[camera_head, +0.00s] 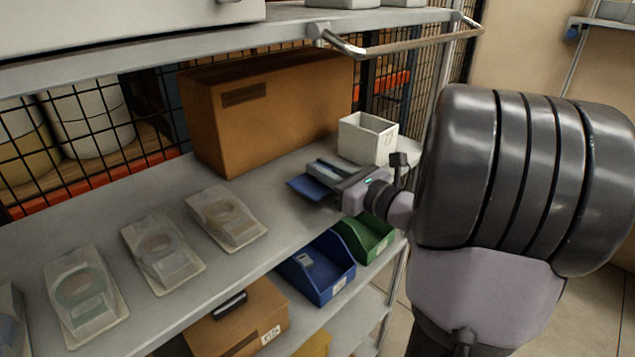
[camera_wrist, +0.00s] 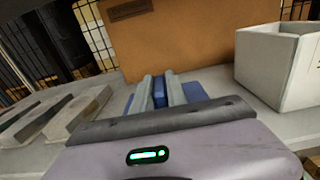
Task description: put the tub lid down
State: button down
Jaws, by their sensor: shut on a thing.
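The blue tub lid (camera_head: 307,188) is in the jaws of my gripper (camera_head: 326,174), over the middle shelf. In the wrist view, blue shows between and beside the two grey fingers of my gripper (camera_wrist: 160,88), and the lid (camera_wrist: 194,92) is mostly hidden by them. I cannot tell whether the lid touches the shelf or hangs just above it. An open white tub (camera_head: 357,146) stands on the shelf beyond my gripper; in the wrist view it is at the right (camera_wrist: 268,68).
A large cardboard box (camera_head: 270,115) stands behind the lid. Several clear-packed reels (camera_head: 228,218) lie in a row on the shelf (camera_head: 150,205) at the left. Blue (camera_head: 322,268) and green (camera_head: 368,238) bins sit below. Bare shelf lies between the reels and the lid.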

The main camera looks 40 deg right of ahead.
notch_tip(320, 180, down, 2)
jog(key=shift+f, duration=0.1)
jog(key=shift+f+b, duration=0.1)
jog(key=shift+b, duration=0.25)
jog(key=c, duration=1.3)
grip_release()
jog(key=shift+c, duration=0.2)
jog(key=shift+r+p, duration=0.3)
jog(key=shift+p, duration=0.05)
jog(key=s, duration=1.2)
jog(key=shift+d, duration=0.45)
